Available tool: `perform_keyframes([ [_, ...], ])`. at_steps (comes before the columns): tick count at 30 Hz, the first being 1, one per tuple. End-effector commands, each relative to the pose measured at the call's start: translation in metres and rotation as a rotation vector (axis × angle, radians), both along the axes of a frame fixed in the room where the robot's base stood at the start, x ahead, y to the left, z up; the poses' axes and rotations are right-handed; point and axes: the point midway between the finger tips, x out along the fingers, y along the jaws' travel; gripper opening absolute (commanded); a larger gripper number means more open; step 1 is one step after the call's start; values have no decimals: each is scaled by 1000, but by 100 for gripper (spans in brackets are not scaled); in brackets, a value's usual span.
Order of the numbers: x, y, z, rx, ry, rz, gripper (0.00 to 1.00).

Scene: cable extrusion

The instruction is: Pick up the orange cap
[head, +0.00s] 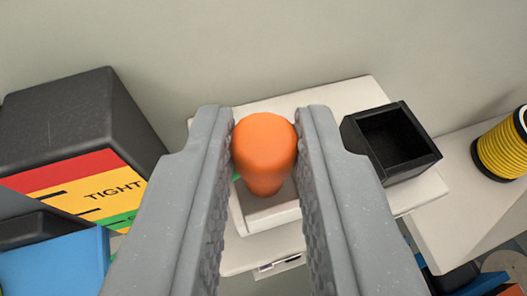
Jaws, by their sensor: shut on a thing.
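The orange cap (264,150) is in the middle of the head view, between the two grey fingers of my gripper (265,142). Both fingertips press against its sides, so my gripper is shut on it. The cap has a broad rounded top and narrows towards its lower end. Behind and below it is a white tray (268,218), partly hidden by the cap and the fingers. I cannot tell how far the cap is above the tray.
A white table (345,93) lies behind, against a plain wall. An open black box (392,143) stands right of my gripper. A yellow spool (502,150) is at the far right. A large dark box with a "TIGHT" colour label (75,125) is close on the left, above a blue object (55,262).

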Motion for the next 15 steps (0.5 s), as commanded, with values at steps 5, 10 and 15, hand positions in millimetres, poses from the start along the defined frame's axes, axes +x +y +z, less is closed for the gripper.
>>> perform_keyframes([
  [5, 0, -1, 6, 1, 2, -1, 0],
  [10, -1, -1, 8, -3, -23, -2, 0],
  [15, -2, -1, 6, -5, -63, -3, 0],
])
